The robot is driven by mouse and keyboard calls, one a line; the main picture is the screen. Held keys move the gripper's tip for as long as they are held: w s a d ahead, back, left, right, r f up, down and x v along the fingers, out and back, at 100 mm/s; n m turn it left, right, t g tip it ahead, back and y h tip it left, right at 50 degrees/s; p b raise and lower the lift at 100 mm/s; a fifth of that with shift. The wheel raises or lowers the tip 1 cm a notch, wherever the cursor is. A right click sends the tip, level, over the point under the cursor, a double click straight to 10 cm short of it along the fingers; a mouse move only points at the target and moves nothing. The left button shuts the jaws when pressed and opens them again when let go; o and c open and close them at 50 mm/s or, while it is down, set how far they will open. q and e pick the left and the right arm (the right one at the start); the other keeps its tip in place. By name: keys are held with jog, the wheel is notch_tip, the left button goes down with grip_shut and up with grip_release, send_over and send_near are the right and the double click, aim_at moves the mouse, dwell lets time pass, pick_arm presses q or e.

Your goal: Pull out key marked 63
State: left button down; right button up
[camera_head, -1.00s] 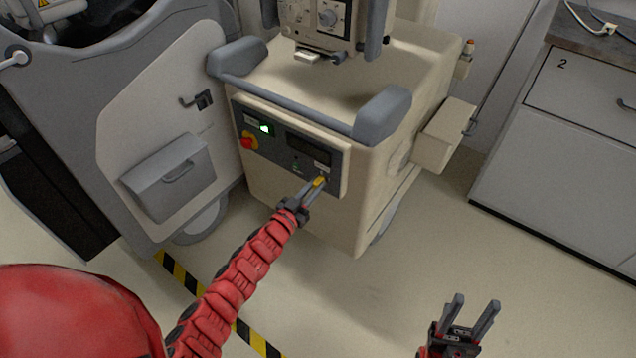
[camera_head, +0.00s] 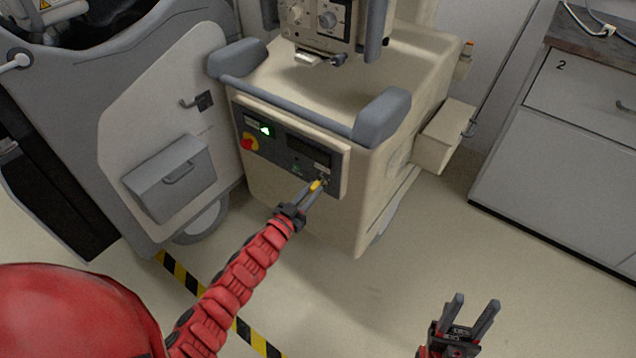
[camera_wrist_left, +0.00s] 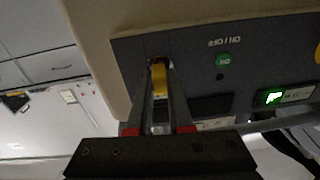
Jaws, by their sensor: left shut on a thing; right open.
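The yellow key (camera_head: 315,186) is at the lower right of the cart's dark control panel (camera_head: 272,146). No number can be read on it. My left gripper (camera_head: 312,190) is shut on the key, just in front of the panel. In the left wrist view the yellow key (camera_wrist_left: 160,79) sits between the two fingers. A lock (camera_head: 325,180) shows just beyond the fingertips; I cannot tell whether the key's tip is still inside it. My right gripper (camera_head: 468,316) is open and empty, low over the floor, away from the cart.
A grey machine (camera_head: 170,110) stands left, a cabinet (camera_head: 560,150) right. The floor between is clear.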

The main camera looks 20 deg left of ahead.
aim_at(312, 192)
pick_arm(q)
jog(key=shift+p+v, duration=1)
jog(key=shift+v, duration=1.25)
